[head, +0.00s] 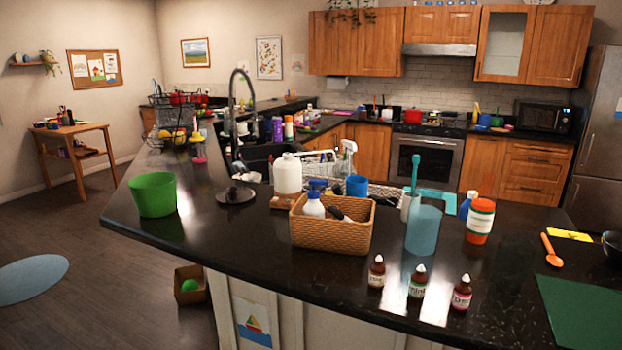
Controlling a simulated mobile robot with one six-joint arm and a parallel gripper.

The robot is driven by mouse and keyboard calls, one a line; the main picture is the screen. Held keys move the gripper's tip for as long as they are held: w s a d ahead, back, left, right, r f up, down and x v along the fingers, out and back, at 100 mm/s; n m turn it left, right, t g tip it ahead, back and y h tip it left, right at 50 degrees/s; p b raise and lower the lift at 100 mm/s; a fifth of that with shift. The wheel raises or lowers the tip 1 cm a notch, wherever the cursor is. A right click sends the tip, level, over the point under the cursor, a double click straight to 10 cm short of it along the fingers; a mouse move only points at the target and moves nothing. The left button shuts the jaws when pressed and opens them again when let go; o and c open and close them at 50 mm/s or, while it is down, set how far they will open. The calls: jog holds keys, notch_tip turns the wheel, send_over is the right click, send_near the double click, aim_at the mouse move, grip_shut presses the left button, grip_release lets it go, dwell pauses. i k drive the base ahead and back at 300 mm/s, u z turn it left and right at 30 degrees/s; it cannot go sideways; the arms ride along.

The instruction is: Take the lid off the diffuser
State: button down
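A white rounded vessel (288,176) with a narrower top stands upright on a brownish base (284,202), behind the wicker basket on the dark counter. It looks like the diffuser. Its white top seems to be in place, but I cannot make out a seam between lid and body. My gripper is not in view.
The wicker basket (331,236) holds bottles. Small brown bottles (417,282) stand at the counter's front edge. A green bucket (153,194) is at left; a blue translucent container (423,231) and an orange jar (480,221) are at right. Bare counter (235,225) lies left of the basket.

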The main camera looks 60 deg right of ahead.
aim_at(286, 165)
jog(key=u, duration=0.05)
jog(key=k, duration=0.15)
jog(key=z, duration=1.75)
jog(key=k, duration=0.85)
jog(key=u, duration=0.15)
jog(key=i, duration=0.75)
